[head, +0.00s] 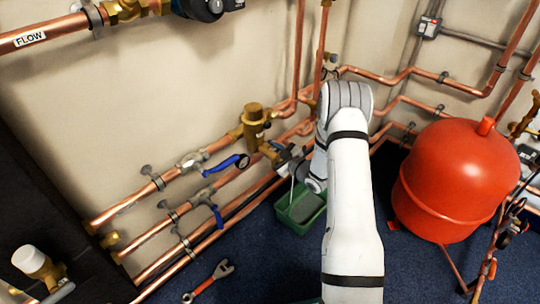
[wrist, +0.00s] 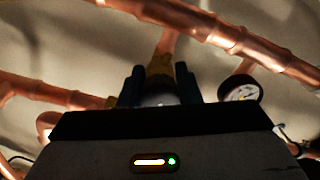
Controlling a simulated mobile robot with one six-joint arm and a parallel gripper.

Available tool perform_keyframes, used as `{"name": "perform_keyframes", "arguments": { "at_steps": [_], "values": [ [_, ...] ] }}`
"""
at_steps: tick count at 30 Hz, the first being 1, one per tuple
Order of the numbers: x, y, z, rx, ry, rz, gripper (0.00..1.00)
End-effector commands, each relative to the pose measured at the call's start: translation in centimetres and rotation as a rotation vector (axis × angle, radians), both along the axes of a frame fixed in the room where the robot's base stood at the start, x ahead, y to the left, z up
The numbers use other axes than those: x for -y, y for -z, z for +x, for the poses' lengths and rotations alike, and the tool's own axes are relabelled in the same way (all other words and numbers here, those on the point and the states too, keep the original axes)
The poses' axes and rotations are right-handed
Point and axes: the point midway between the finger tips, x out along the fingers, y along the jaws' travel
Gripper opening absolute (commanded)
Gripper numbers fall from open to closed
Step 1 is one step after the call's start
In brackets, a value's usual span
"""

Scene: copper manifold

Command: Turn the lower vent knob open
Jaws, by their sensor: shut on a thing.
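In the wrist view my gripper (wrist: 160,84) has its two dark fingers closed on either side of a small pale, rounded knob, which I take for the lower vent knob (wrist: 159,99). Brass (wrist: 160,66) shows just beyond it, under a copper pipe. The knob's turned position cannot be told, as the fingers and the dark gripper body cover much of it. In the head view my white arm reaches to the pipes at the corner, and its wrist hides most of the grip. A brass fitting (head: 254,126) stands on the pipes to the left of the arm.
A round gauge (wrist: 240,89) sits right of the fingers. A green tray (head: 301,225) lies on the floor below the pipes. A red tank (head: 455,180) stands right of my arm. Blue lever valves (head: 228,163) line the left pipes.

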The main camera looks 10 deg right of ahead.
Motion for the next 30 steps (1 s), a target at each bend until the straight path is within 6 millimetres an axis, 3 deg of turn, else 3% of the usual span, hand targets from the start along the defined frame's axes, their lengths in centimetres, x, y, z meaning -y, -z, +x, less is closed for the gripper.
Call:
{"name": "perform_keyframes", "arguments": {
  "at_steps": [9,30],
  "values": [
    [-0.01,0.75,-0.25,0.17,-0.002,-0.241,0.08],
    [-0.13,0.36,-0.3,0.557,-0.007,-0.777,0.08]
  ]
}}
